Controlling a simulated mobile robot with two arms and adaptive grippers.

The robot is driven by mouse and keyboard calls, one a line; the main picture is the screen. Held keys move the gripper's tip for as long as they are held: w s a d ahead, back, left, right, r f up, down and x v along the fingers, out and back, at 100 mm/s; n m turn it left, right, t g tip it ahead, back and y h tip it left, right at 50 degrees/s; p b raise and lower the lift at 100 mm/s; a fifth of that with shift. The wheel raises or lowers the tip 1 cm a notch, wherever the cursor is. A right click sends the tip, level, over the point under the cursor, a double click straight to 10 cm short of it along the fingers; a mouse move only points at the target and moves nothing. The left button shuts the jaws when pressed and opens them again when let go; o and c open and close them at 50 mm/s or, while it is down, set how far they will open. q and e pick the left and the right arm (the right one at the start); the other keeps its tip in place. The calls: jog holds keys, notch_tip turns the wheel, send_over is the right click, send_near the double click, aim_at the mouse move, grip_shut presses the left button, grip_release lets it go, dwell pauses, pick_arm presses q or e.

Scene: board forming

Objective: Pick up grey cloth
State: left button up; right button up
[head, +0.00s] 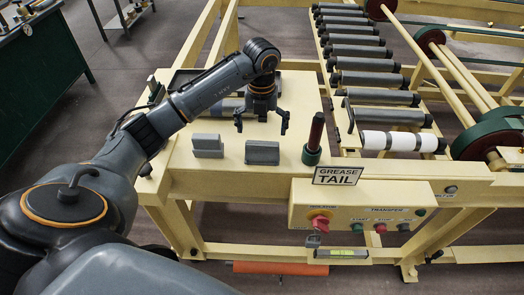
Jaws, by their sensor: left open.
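My left gripper (261,126) hangs over the cream tabletop (180,180) with its fingers pointing down and spread apart, nothing between them. Two small grey block-like things are on the tabletop on the near side of it: a left grey piece (207,146) and a right grey piece (262,153). The gripper is apart from both. I cannot tell whether either one is the grey cloth; no other thing shows clearly as a cloth. My right gripper is not in view.
A dark tray (185,80) lies behind my left arm. Grey rollers (358,51) and a white roll (390,141) are at right. A control box (362,207) hangs in front.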

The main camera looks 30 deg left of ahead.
aim_at(262, 142)
pick_arm(q)
jog(key=f+p, duration=0.2)
jog(key=f, duration=0.2)
jog(key=shift+s+d+f+p, duration=0.15)
jog(key=shift+d+f+p, duration=0.1)
jog(key=shift+f+p, duration=0.15)
jog(key=shift+f, duration=0.3)
jog(key=c, duration=1.1)
jog(key=shift+r, duration=0.1)
jog(key=shift+a+r+b, duration=0.1)
jog(key=shift+r+b, duration=0.35)
jog(key=shift+b, duration=0.2)
jog(key=shift+r+b, duration=0.6)
jog(key=shift+r, duration=0.05)
jog(key=s+d+r, duration=0.2)
jog(key=d+r, duration=0.1)
jog(key=d, duration=0.1)
jog(key=s+d+r+b, duration=0.1)
jog(key=s+d+r, duration=0.1)
jog(key=d+r, duration=0.2)
jog(key=s+d+r+b, duration=0.1)
jog(key=s+d+r, duration=0.1)
jog(key=d+r, duration=0.1)
jog(key=shift+s+d+r, duration=0.2)
jog(key=shift+d, duration=0.2)
jog(key=shift+s+d+r, duration=0.15)
jog(key=shift+d, duration=0.2)
